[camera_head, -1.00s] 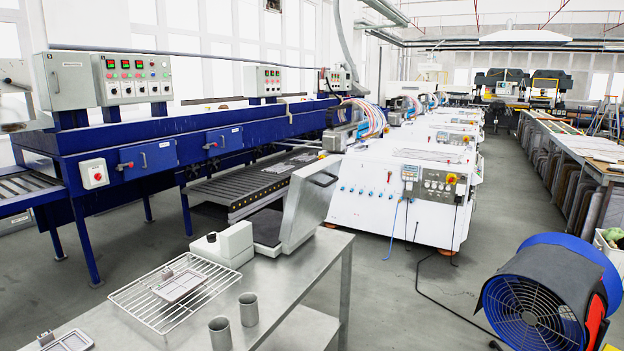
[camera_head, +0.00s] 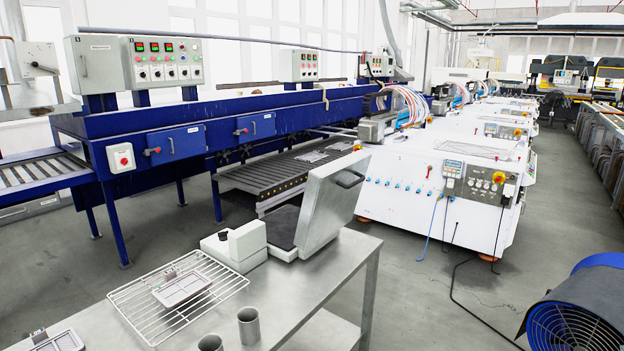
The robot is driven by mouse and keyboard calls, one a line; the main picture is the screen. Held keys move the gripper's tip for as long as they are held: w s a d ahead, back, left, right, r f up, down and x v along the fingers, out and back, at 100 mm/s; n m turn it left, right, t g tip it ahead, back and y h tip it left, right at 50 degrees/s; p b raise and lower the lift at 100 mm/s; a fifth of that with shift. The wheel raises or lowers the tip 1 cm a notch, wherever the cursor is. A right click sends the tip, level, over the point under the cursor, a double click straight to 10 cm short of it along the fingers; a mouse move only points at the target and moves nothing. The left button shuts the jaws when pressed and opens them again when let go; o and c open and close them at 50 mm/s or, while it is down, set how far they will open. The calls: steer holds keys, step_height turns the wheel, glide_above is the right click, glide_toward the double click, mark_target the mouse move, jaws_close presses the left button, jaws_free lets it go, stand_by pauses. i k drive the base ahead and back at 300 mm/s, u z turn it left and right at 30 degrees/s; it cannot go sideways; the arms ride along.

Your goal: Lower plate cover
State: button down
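A white box-shaped housing (camera_head: 235,245) sits at the left of the plate. My gripper is not in view, and nothing touches the cover.
The steel table (camera_head: 310,290) also carries a wire rack (camera_head: 140,303) with a small metal frame (camera_head: 182,289) on it, and two grey cups (camera_head: 249,326). A blue fan (camera_head: 575,318) stands on the floor at right. Grey floor is open between them.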

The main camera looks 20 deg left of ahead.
mark_target(333, 190)
steer(key=u, duration=0.4)
steer(key=i, duration=0.6)
steer(key=u, duration=0.85)
steer(key=i, duration=0.6)
steer(key=u, duration=0.35)
